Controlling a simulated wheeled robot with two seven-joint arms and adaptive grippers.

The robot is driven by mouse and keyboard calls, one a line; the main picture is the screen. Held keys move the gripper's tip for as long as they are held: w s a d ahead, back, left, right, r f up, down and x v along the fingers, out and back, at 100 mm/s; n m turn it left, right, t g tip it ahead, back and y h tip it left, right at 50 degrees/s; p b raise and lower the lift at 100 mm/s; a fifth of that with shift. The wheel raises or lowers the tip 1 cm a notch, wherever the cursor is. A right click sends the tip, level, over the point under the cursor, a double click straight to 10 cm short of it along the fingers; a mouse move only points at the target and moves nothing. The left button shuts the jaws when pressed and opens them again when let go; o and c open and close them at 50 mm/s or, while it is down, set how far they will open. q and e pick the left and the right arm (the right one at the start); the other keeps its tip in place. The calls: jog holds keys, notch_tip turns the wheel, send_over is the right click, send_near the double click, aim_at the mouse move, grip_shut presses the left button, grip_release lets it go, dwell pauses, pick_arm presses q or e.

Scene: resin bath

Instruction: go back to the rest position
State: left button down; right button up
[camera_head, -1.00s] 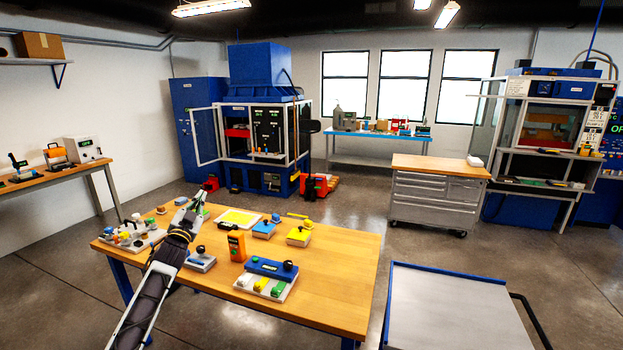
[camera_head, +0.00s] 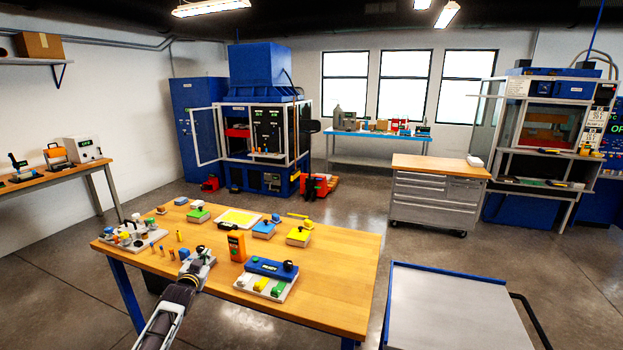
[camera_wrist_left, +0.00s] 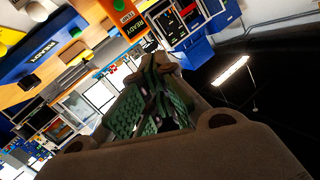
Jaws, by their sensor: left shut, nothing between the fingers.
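My left arm comes in from the bottom left of the head view. An orange meter (camera_head: 236,246) stands just right of the gripper, apart from it. My right gripper does not show.
A blue unit on a white base (camera_head: 270,270) with coloured buttons lies right of the gripper. A crowded tray (camera_head: 140,243) is at the table's left end. Several small coloured blocks stand near the far edge. A grey cart (camera_head: 450,310) stands at the right.

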pick_arm(q)
jog(key=s+d+f+g, duration=0.15)
jog(key=s+f, duration=0.35)
jog(key=f, duration=0.7)
jog(key=s+d+f+g, duration=0.1)
jog(key=s+f+g, duration=0.35)
jog(key=f, duration=0.75)
jog(key=s+d+f+g, duration=0.2)
jog(key=s+f, duration=1.6)
jog(key=f, duration=0.1)
jog(key=s+d+f+g, duration=0.2)
jog(key=s+f, duration=0.4)
jog(key=s, duration=0.9)
jog(key=s+d+f+g, duration=0.3)
jog(key=s+f, duration=0.4)
jog(key=s, duration=0.9)
jog(key=s+d+f+g+h, duration=0.1)
jog(key=s+f, duration=0.6)
jog(key=s, duration=0.9)
jog(key=shift+s+d+n+g, duration=0.25)
jog(key=shift+d+n+g, duration=0.05)
jog(key=shift+d+g, duration=0.4)
jog(key=shift+f, duration=0.1)
